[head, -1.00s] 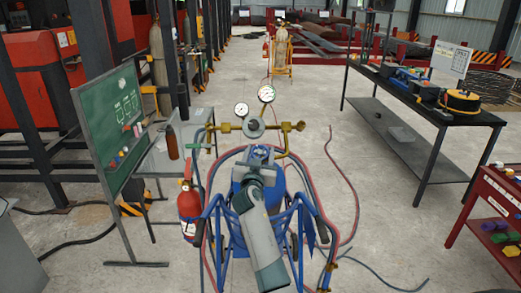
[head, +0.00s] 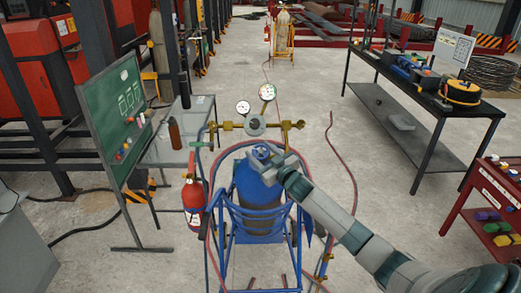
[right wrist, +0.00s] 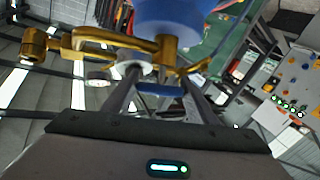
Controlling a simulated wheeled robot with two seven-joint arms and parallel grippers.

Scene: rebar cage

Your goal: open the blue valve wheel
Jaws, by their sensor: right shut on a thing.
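The blue valve wheel (head: 261,150) sits at the top of the blue gas cylinder (head: 256,185), just in front of the brass regulator (head: 255,125) with its two round gauges. My right gripper (head: 273,163) is at the wheel, its arm coming in from the lower right. In the right wrist view the two dark fingers (right wrist: 162,98) stand on either side of a blue piece of the wheel (right wrist: 160,89), shut on it. The gripper hides part of the wheel in the head view. My left gripper is not in view.
The cylinder stands in a blue cart (head: 262,225) with red hoses around it. A fire extinguisher (head: 194,203) hangs at its left. A green chalkboard (head: 117,115) stands left, a black workbench (head: 425,100) right, a red cart (head: 490,205) lower right. Floor between is clear.

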